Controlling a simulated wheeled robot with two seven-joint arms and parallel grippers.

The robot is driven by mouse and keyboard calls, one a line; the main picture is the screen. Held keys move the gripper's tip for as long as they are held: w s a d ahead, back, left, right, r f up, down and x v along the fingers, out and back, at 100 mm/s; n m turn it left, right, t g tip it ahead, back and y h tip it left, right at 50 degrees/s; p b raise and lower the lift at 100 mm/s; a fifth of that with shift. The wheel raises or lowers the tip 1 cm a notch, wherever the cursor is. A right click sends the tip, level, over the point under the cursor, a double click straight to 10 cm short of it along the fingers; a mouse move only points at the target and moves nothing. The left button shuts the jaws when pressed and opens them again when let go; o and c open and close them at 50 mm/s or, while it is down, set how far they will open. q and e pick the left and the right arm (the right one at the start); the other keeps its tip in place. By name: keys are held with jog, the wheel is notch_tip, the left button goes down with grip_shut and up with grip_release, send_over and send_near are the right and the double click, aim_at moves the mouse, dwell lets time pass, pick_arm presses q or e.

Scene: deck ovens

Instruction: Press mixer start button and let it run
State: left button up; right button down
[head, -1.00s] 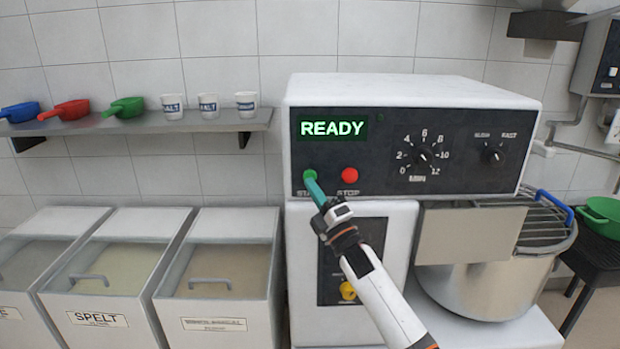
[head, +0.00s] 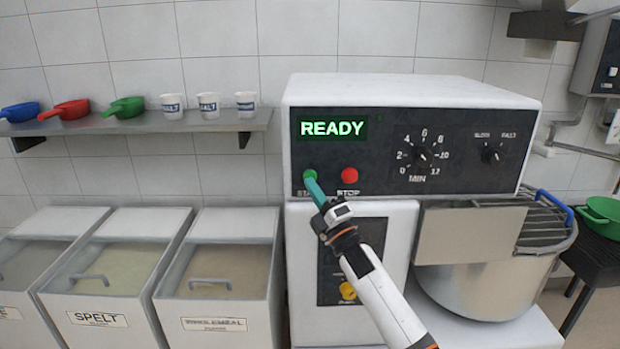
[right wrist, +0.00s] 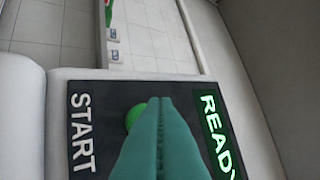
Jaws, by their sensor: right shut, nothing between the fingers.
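The mixer (head: 410,90) has a white housing with a dark control panel, and its display (head: 333,128) reads READY in green. The green start button (head: 310,174) sits at the lower left of the panel, and the red stop button (head: 350,175) is to its right. My right gripper (head: 311,179) is shut and empty, its teal fingertips at the start button and covering part of it. In the right wrist view the shut fingers (right wrist: 160,120) overlap the green button (right wrist: 135,115) beside the START label. I cannot tell whether they touch it. My left gripper is not in view.
The steel bowl (head: 485,285) with its wire guard (head: 545,225) is at the lower right. A timer dial (head: 422,155) and a speed knob (head: 493,153) are on the panel. Ingredient bins (head: 220,230) stand at left under a shelf (head: 190,123) with scoops and cups.

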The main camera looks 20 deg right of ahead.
jog(key=shift+w+d+b, duration=0.1)
jog(key=shift+w+b, duration=0.3)
jog(key=shift+w+d+b, duration=0.15)
jog(key=shift+w+b, duration=0.25)
dwell(0.6)
jog(key=shift+s, duration=0.1)
dwell(0.3)
jog(key=shift+s+a+p, duration=0.25)
jog(key=shift+s+p, duration=0.25)
jog(key=shift+s, duration=0.25)
jog(key=shift+s+a+p, duration=0.25)
jog(key=shift+s+p, duration=0.2)
jog(key=shift+s, duration=0.35)
jog(key=shift+s+a+p, duration=0.2)
jog(key=shift+s+p, duration=0.2)
jog(key=shift+s, duration=0.4)
jog(key=shift+s+a+p, duration=0.25)
jog(key=shift+s+p, duration=0.2)
jog(key=shift+s, duration=0.35)
